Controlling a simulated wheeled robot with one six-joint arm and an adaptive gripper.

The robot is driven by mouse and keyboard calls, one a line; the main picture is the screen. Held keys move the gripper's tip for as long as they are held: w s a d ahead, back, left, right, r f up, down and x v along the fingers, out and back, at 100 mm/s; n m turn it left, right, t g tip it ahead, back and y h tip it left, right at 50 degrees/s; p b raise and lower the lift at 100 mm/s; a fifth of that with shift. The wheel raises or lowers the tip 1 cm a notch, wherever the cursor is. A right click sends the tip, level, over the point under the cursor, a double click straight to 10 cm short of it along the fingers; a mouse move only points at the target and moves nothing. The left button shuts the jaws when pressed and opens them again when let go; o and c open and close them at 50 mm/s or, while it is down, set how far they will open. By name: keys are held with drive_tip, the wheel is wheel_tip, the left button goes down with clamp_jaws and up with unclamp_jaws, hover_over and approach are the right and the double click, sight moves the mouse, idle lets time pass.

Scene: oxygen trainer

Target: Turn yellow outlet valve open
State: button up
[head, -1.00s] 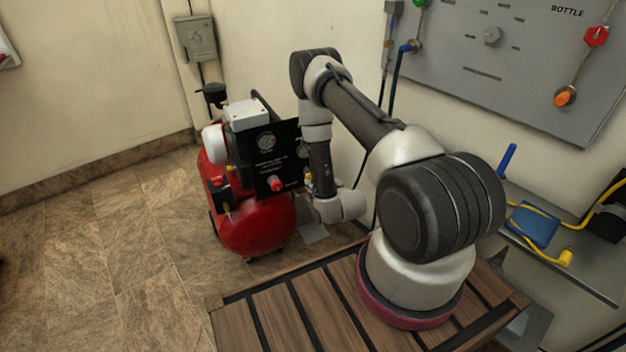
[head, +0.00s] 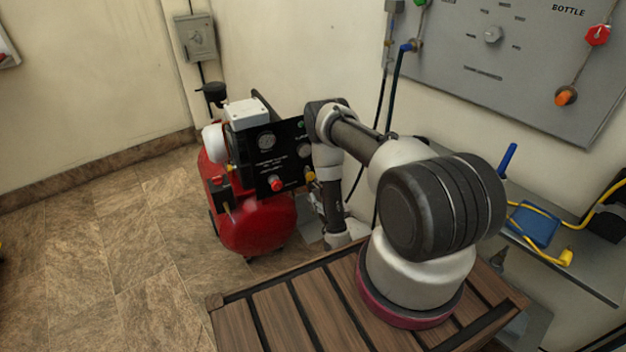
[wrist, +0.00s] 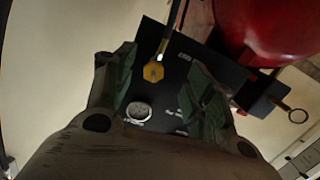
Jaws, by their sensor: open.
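The yellow outlet valve (wrist: 153,72) shows as a small yellow hexagonal knob at the black panel in the wrist view. In the head view, the yellow valve (head: 310,175) sits at the lower right of the panel, beside my arm. My gripper (wrist: 163,68) is open, with one finger on each side of the knob in the picture. I cannot tell how far the fingertips are from the knob, and no contact is clear. In the head view my gripper is hidden by the arm.
The black panel (head: 259,168) carries a gauge (head: 267,141) and a red knob (head: 276,184) on the red compressor (head: 258,228). A dark hose (head: 395,90) hangs close to my arm by the wall. A grey wall board (head: 530,60) is at the right. Floor is clear at left.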

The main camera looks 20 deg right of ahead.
sight(311, 177)
drive_tip(key=shift+t, duration=0.7)
drive_tip(key=w+r, duration=0.1)
drive_tip(key=w, duration=0.5)
drive_tip(key=w+r, duration=0.1)
drive_tip(key=w, duration=0.2)
drive_tip(key=shift+w+a+r, duration=0.2)
drive_tip(key=shift+r, duration=0.1)
drive_tip(key=c, duration=1)
drive_tip(key=shift+n, duration=1)
